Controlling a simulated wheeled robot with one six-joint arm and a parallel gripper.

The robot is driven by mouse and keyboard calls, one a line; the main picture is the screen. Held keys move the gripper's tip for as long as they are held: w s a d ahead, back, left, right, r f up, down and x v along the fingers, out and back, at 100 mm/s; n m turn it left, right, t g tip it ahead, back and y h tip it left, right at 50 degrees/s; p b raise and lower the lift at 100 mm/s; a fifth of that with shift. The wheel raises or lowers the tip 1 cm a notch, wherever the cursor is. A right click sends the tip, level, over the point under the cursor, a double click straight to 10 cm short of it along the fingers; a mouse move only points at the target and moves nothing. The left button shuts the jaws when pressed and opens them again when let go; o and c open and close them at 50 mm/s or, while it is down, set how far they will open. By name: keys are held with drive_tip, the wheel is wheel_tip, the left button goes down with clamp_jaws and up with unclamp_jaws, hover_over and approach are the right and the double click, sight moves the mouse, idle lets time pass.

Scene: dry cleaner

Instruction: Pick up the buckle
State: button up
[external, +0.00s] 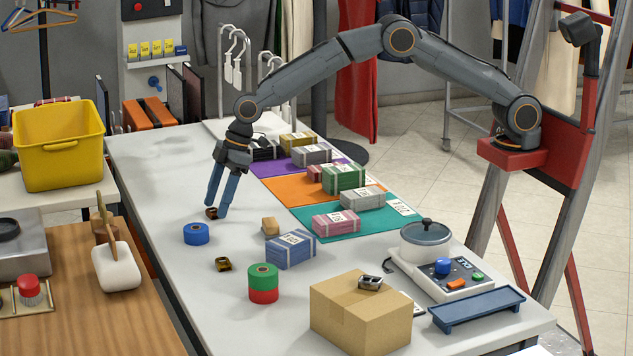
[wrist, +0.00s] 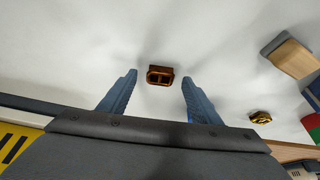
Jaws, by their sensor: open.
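A small brown, copper-toned buckle (external: 211,213) lies on the white table, right at the fingertips of my gripper (external: 217,209). In the wrist view the brown buckle (wrist: 160,75) sits centred between the two spread fingertips of my gripper (wrist: 160,78), with a gap on each side. My gripper is open, points down and holds nothing. A gold buckle (external: 224,264) lies nearer the front of the table and also shows in the wrist view (wrist: 260,117). A silver buckle (external: 370,283) lies on top of the cardboard box.
A blue tape roll (external: 196,234) stands close in front of my gripper. A tan block (external: 270,226), a blue bundle (external: 290,249) and stacked green and red rolls (external: 263,283) stand to the right. The cardboard box (external: 350,325) is at the front. Coloured mats with bundles lie behind.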

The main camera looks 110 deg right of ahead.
drive_tip(key=shift+w+f, duration=0.15)
drive_tip(key=shift+f, duration=0.15)
drive_tip(key=c, duration=1.1)
drive_tip(key=shift+c, duration=0.2)
